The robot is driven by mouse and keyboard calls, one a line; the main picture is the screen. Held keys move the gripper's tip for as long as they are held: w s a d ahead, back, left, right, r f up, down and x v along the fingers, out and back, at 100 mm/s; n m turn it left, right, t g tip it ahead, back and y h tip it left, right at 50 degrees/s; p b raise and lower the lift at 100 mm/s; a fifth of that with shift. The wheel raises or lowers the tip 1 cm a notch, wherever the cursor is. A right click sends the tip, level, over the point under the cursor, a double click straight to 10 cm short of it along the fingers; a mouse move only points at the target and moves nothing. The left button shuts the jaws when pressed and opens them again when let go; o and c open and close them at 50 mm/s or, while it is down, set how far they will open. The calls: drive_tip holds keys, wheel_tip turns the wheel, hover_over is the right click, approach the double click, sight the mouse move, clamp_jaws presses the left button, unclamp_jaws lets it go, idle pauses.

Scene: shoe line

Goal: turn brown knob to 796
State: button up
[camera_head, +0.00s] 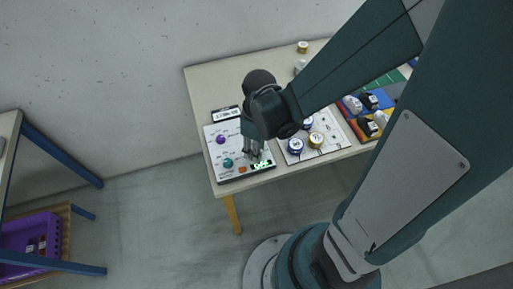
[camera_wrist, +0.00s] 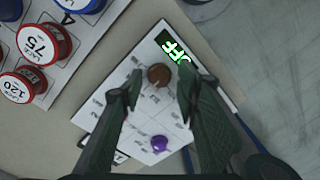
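My gripper (camera_wrist: 159,82) is open, with one finger on each side of the knob and visible gaps between. The display (camera_head: 261,164) shows at the panel's front right there, too small to read surely.
To the right, a white board (camera_head: 325,148) holds several round labelled pieces. Black and white items (camera_head: 368,101) stand farther right. The table's back left is clear.

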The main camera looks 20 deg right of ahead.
drive_tip(key=shift+c, duration=0.4)
drive_tip(key=c, duration=0.8)
drive_tip(key=shift+m, duration=0.3)
drive_tip(key=m+b, duration=0.1)
drive_tip(key=m, duration=0.6)
drive_tip(key=shift+b, duration=0.4)
drive_tip(key=m, duration=0.4)
drive_tip(key=shift+s+t+b, duration=0.1)
drive_tip(key=shift+t+b, duration=0.2)
drive_tip(key=shift+m, duration=1.6)
